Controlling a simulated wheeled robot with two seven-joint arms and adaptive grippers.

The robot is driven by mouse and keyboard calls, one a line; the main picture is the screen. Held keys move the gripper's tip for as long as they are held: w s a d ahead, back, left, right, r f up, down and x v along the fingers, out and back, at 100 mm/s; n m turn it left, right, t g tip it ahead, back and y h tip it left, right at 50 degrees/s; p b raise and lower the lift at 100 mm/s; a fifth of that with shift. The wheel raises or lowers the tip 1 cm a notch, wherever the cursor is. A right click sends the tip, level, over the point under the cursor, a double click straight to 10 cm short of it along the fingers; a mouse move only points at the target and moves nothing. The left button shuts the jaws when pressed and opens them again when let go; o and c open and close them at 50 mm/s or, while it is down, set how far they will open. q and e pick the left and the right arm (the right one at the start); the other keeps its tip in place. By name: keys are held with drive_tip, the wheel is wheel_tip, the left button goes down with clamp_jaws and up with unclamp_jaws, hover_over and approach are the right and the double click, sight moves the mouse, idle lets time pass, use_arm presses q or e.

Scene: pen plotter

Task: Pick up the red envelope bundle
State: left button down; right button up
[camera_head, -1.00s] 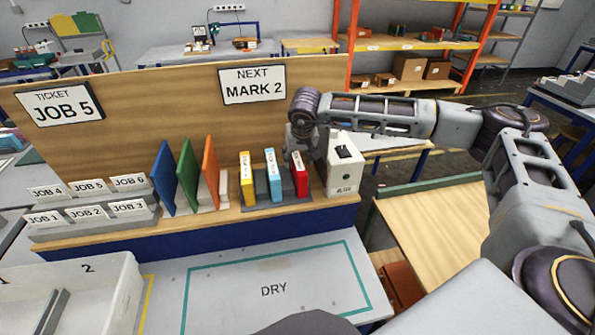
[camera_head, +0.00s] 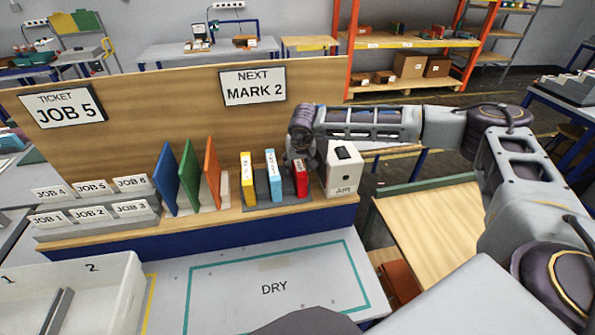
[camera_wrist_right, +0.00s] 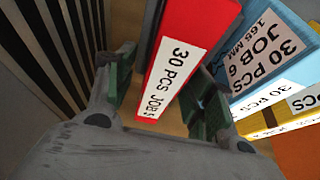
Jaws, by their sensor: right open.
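The red envelope bundle (camera_head: 300,177) stands upright in a grey holder (camera_head: 262,188) on the wooden shelf, at the right end of a row of bundles. In the right wrist view the red bundle (camera_wrist_right: 188,62) shows a white label reading "30 PCS JOB 5". My right gripper (camera_head: 301,160) is above the bundle in the head view. In the wrist view its two green-padded fingers (camera_wrist_right: 160,92) are open, one on each side of the bundle's labelled edge. I cannot tell whether the pads touch it. My left gripper is not in view.
A blue bundle (camera_head: 273,175) and a yellow bundle (camera_head: 247,180) stand left of the red one. A white box marked AIR (camera_head: 344,172) stands close on the right. The DRY area (camera_head: 320,265) in front is clear. A ticket reads JOB 5 (camera_head: 63,104).

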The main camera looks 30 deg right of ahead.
drive_tip(key=shift+c, duration=0.3)
clamp_jaws()
drive_tip(key=shift+r, duration=0.15)
wheel_tip(320, 180, up, 18)
drive_tip(key=b, duration=0.2)
drive_tip(key=shift+b, duration=0.3)
idle(0.5)
